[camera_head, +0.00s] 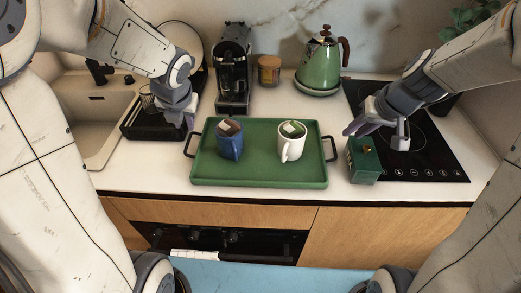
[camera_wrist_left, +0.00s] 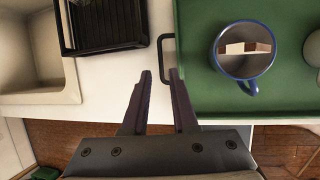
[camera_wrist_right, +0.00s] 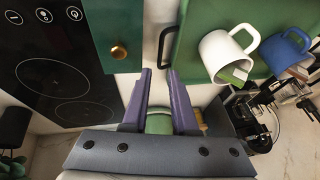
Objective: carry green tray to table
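The green tray (camera_head: 262,168) lies flat on the white counter, with a blue mug (camera_head: 230,141) and a white mug (camera_head: 291,142) standing on it. Its black left handle (camera_wrist_left: 164,58) lies just beyond the fingertips of my left gripper (camera_wrist_left: 160,75), nearer the right finger. Its black right handle (camera_wrist_right: 163,48) lies just beyond the fingertips of my right gripper (camera_wrist_right: 158,73). Both grippers are open and empty, above the counter at either end of the tray. In the head view, the right handle (camera_head: 332,149) is clear of my fingers. No table is recognisable.
A green box with a gold knob (camera_head: 364,160) stands close to the tray's right end, beside the black cooktop (camera_head: 430,150). A black rack (camera_head: 150,125) and sink (camera_head: 90,110) are at left. A coffee machine (camera_head: 233,70), jar (camera_head: 269,70) and green kettle (camera_head: 321,65) stand behind.

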